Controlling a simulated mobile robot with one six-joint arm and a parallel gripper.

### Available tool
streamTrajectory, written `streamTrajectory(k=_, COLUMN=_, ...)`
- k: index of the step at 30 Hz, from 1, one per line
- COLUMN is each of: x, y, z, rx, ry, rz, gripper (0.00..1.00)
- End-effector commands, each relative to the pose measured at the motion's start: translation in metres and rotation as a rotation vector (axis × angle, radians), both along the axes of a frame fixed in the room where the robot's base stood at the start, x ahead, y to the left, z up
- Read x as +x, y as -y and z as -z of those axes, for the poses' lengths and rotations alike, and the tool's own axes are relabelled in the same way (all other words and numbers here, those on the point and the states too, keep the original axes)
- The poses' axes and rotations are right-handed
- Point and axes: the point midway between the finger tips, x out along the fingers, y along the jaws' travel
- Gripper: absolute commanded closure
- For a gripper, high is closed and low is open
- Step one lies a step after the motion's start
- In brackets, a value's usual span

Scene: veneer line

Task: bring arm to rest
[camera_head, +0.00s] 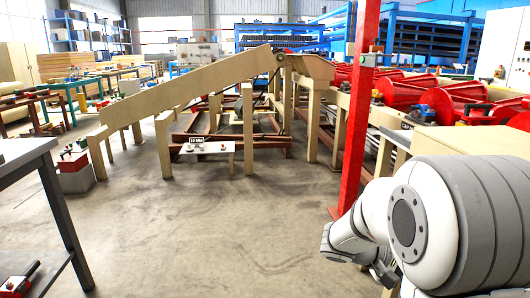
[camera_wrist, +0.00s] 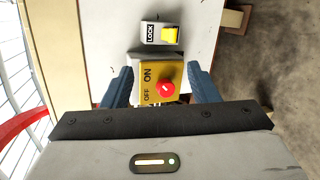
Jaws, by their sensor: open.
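My gripper (camera_wrist: 159,72) is open, with its two blue fingers apart in the wrist view. A yellow switch box (camera_wrist: 147,77) marked ON and OFF, with a red knob (camera_wrist: 165,88), shows between the fingers. I see no contact, and I cannot tell the depth between fingers and box. In the head view my arm is folded at the lower right, and the gripper's fingers cannot be made out there.
A grey box marked LOCK with a yellow switch (camera_wrist: 170,36) sits beyond on a pale panel (camera_wrist: 100,30). A red post (camera_head: 358,110) stands close to my arm. A grey table (camera_head: 35,150) is at left. The concrete floor (camera_head: 220,230) between is clear.

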Motion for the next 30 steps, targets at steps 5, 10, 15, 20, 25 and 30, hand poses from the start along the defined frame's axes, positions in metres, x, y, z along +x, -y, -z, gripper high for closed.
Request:
streamTrajectory(k=5, x=-0.046, y=-0.030, z=-0.063, rx=0.266, ry=0.021, rz=0.066, gripper=0.46)
streamTrajectory(k=10, x=-0.078, y=-0.068, z=-0.101, rx=0.526, ry=0.067, rz=0.089, gripper=0.46)
streamTrajectory(k=15, x=-0.099, y=-0.114, z=-0.145, rx=0.779, ry=0.146, rz=0.075, gripper=0.46)
streamTrajectory(k=20, x=-0.111, y=-0.157, z=-0.191, rx=1.000, ry=0.243, rz=0.036, gripper=0.46)
streamTrajectory(k=25, x=-0.115, y=-0.191, z=-0.228, rx=1.164, ry=0.336, rz=-0.009, gripper=0.46)
streamTrajectory(k=30, x=-0.116, y=-0.205, z=-0.241, rx=1.235, ry=0.381, rz=-0.031, gripper=0.46)
